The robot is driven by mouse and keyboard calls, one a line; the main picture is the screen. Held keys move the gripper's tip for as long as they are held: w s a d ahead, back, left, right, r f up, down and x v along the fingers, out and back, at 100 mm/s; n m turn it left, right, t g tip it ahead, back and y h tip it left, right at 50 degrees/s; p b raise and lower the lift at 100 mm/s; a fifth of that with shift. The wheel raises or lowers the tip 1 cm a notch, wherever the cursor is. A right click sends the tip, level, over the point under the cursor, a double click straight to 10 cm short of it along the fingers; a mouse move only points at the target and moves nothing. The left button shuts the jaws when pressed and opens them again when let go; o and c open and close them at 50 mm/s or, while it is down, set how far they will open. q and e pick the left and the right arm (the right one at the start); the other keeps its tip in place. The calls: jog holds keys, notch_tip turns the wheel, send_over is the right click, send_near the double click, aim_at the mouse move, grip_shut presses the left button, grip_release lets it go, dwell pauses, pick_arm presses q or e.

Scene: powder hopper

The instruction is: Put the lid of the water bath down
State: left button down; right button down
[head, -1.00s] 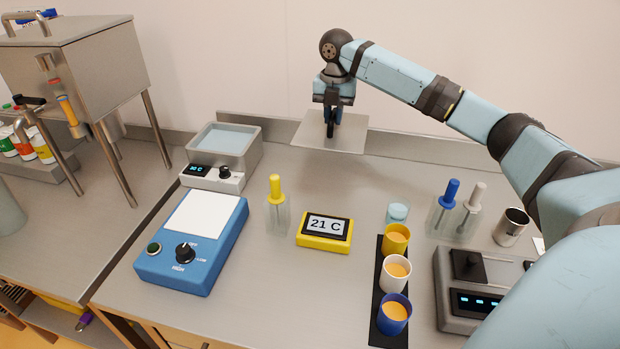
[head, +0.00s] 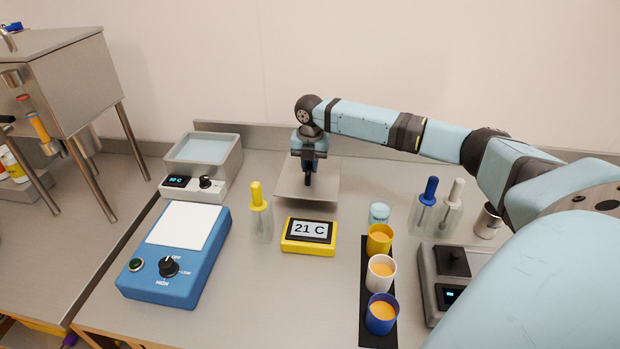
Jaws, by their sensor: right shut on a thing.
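The lid (head: 325,186) is a thin flat grey metal plate to the right of the water bath. My right gripper (head: 308,180) is above its middle, shut on its handle, which the fingers mostly hide. The lid is level and low, at or close to the bench top; I cannot tell whether it touches. The water bath (head: 190,186) is a grey metal box at the back left, open on top with pale blue water showing and a small display and knob in front. My left gripper is not in view.
A yellow thermometer box (head: 309,250) reading 21 C stands just in front of the lid. A yellow-handled tool in a clear holder (head: 261,222) is at its left. Cups on a black strip (head: 378,335) and a blue hotplate device (head: 178,290) stand nearer. A steel hopper (head: 65,85) is at left.

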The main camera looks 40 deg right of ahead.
aim_at(310, 178)
notch_tip(310, 178, down, 5)
jog(key=shift+r, duration=0.1)
dwell(0.3)
jog(key=c, duration=1.1)
grip_release()
notch_tip(310, 178, up, 12)
jog(key=shift+r, duration=0.1)
